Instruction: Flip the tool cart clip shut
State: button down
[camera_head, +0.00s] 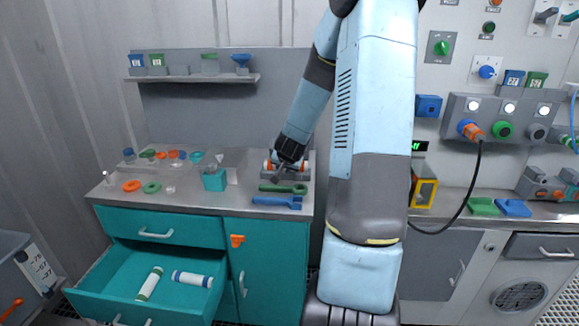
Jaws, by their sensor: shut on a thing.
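My gripper (281,175) reaches down over the back right of the metal bench top. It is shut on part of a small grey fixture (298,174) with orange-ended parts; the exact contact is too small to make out. A grey cart-like unit (12,245) at the far left edge bears an orange handle (12,305). I cannot tell which of these is the tool cart clip, or whether the clip is open.
A teal drawer (90,300) stands open with a green-banded cylinder (149,284) and a blue-banded cylinder (192,279) inside. Green and blue wrenches (277,201) lie in front of the fixture. A teal box (214,180) and several rings and caps stand left. My arm hides the middle right.

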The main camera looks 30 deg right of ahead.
jog(key=c, duration=1.9)
grip_release()
jog(key=shift+s+d+f, duration=0.1)
jog(key=shift+d+f, duration=0.1)
jog(key=shift+f, duration=0.05)
jog(key=shift+o, duration=0.9)
jog(key=shift+r, duration=0.1)
jog(key=o, duration=0.8)
jog(key=shift+d+r, duration=0.15)
jog(key=shift+d, duration=0.1)
jog(key=shift+a+r, duration=0.1)
